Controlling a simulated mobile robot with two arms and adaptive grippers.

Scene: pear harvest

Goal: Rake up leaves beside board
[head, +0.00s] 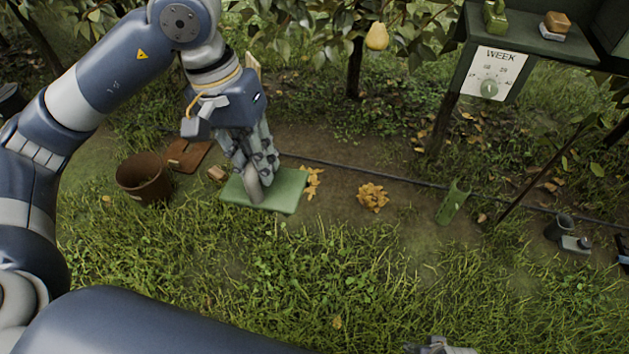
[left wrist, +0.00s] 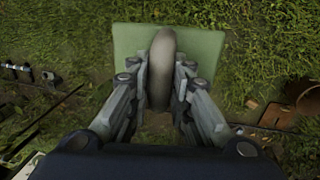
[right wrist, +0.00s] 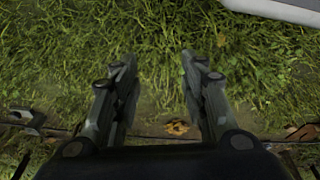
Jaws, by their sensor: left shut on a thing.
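The green board (head: 287,198) lies on the ground at the grass edge; it also shows in the left wrist view (left wrist: 210,45). My left gripper (head: 257,172) points down over the board, shut on a grey rounded object (left wrist: 161,65). The object's lower end (head: 254,190) is at the board; I cannot tell if it touches. Yellow leaves (head: 311,183) lie just right of the board. A denser leaf pile (head: 373,197) lies farther right on bare soil; leaves (right wrist: 177,127) also show in the right wrist view. My right gripper (right wrist: 158,75) is open and empty above grass.
A brown pot (head: 144,178), a brown flat piece (head: 189,155) and a small tan block (head: 217,173) are left of the board. A green notched piece (head: 454,203) stands right of the pile. A thin dark hose (head: 340,166) runs behind. A green stand (head: 530,85) is at upper right.

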